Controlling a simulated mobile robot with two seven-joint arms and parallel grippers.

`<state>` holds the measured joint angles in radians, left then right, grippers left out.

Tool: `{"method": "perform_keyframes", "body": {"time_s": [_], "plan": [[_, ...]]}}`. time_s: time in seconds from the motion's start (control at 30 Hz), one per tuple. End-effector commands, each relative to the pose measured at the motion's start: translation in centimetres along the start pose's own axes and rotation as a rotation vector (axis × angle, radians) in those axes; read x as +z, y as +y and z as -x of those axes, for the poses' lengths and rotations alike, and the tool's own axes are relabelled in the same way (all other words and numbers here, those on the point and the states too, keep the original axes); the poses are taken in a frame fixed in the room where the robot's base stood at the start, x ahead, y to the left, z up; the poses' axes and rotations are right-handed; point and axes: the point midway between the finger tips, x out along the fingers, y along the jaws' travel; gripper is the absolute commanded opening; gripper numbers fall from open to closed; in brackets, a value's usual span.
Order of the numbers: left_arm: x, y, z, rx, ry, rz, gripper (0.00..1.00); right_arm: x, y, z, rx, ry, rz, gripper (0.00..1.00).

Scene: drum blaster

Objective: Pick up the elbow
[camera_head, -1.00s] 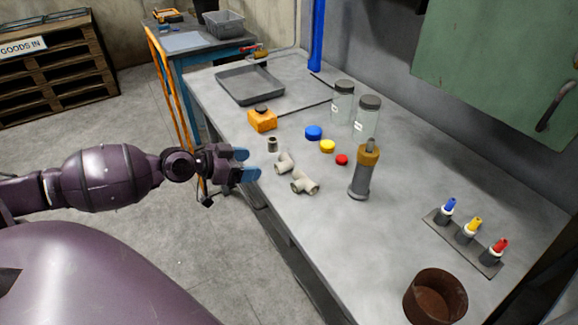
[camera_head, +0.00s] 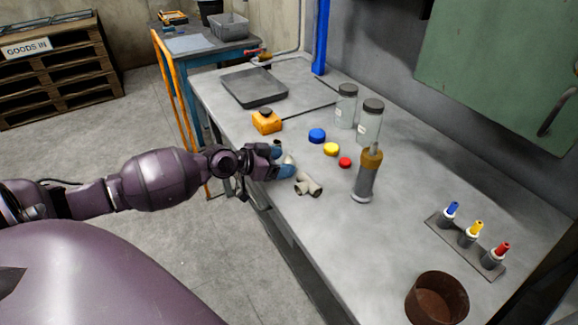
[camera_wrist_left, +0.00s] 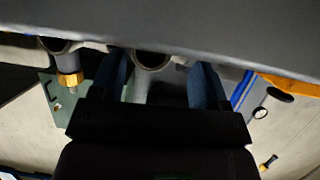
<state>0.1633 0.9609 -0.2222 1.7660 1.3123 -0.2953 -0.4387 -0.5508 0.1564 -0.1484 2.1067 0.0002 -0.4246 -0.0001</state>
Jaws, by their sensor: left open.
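The elbow (camera_head: 289,158), a pale beige bent pipe fitting, lies on the grey workbench, mostly hidden by my left gripper (camera_head: 283,161). That gripper is open, its two blue fingers at the bench's near edge on either side of the elbow. In the left wrist view, a round pipe opening (camera_wrist_left: 152,60), seemingly the elbow's, shows between the spread fingers (camera_wrist_left: 160,80). I cannot tell whether the fingers touch it. My right gripper is not in view.
An orange box (camera_head: 267,122), blue, yellow and red caps, two jars (camera_head: 369,122) and an upright grey tool with a brass-coloured collar (camera_head: 366,175) stand on the workbench (camera_head: 330,240). A rusty pot (camera_head: 437,298) stands near the front.

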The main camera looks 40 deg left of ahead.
Motion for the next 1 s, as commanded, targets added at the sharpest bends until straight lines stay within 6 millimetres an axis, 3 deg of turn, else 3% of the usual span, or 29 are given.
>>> {"method": "perform_keyframes", "body": {"time_s": [0.2, 0.5, 0.8, 1.0], "plan": [[0.0, 0.1, -2.5, 0.001, -0.001, 0.000, 0.69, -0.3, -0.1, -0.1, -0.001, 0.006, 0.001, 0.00], [0.0, 0.1, -2.8, 0.000, -0.001, 0.000, 0.69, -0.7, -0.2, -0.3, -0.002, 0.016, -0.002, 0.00], [-0.1, 0.1, -2.8, 0.000, 0.001, -0.001, 0.26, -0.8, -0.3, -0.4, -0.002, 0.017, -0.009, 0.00], [-0.1, 0.0, -2.8, 0.000, 0.001, -0.001, 0.26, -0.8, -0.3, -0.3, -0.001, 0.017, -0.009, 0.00]]}}
